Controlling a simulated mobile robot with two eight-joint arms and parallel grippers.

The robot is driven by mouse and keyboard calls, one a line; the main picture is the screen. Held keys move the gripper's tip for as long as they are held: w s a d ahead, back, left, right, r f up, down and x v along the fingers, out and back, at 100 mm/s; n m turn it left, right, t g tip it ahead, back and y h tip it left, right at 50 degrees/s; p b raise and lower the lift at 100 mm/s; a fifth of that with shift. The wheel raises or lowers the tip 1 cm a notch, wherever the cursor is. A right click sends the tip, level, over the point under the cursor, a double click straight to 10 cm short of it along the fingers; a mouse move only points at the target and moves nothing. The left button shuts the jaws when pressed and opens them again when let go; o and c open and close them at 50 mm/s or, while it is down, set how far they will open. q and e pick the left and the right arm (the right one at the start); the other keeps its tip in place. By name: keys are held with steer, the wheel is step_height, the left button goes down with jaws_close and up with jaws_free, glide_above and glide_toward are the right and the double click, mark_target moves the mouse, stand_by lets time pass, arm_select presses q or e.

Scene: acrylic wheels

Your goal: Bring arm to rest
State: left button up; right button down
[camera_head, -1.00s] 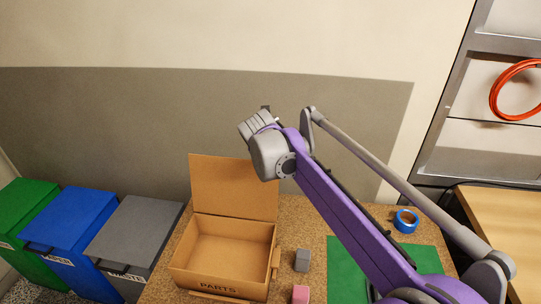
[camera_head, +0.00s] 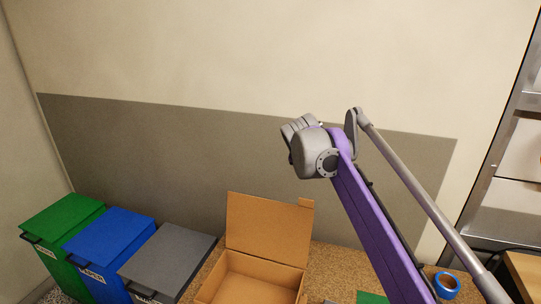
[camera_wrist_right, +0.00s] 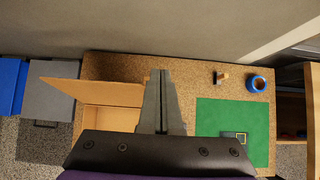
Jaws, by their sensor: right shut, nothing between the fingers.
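My right gripper (camera_wrist_right: 162,100) shows in the wrist view with its two fingers closed together and nothing between them. It hangs over the work table (camera_wrist_right: 190,80), between the open cardboard box and the green mat. In the head view my purple right arm reaches up from the lower right, with its grey joint (camera_head: 312,155) in front of the wall. The gripper's fingers cannot be made out there. My left gripper is in neither current view.
The open cardboard box (camera_head: 250,278) has its lid raised. Green (camera_head: 62,215), blue (camera_head: 112,235) and grey (camera_head: 168,262) bins stand left of it. Blue tape (camera_wrist_right: 257,84), a small wooden-coloured object (camera_wrist_right: 221,77) and the green mat (camera_wrist_right: 215,112) lie to the right.

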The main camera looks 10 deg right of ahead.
steer(key=s+a+f+m+y, duration=0.1)
steer(key=s+a+f+m, duration=0.2)
steer(key=s+f+m, duration=0.5)
steer(key=s+a+f+m+y, duration=0.1)
steer(key=s+a+f+m, duration=0.1)
steer(key=s+f+m, duration=0.7)
steer(key=s+a+f+m+y, duration=0.2)
steer(key=s+f+m, duration=0.6)
steer(key=s+m, duration=0.4)
steer(key=s+a, duration=0.1)
steer(key=s, duration=0.4)
steer(key=shift+a+f+m+g, duration=0.25)
steer(key=shift+a+m+g, duration=0.05)
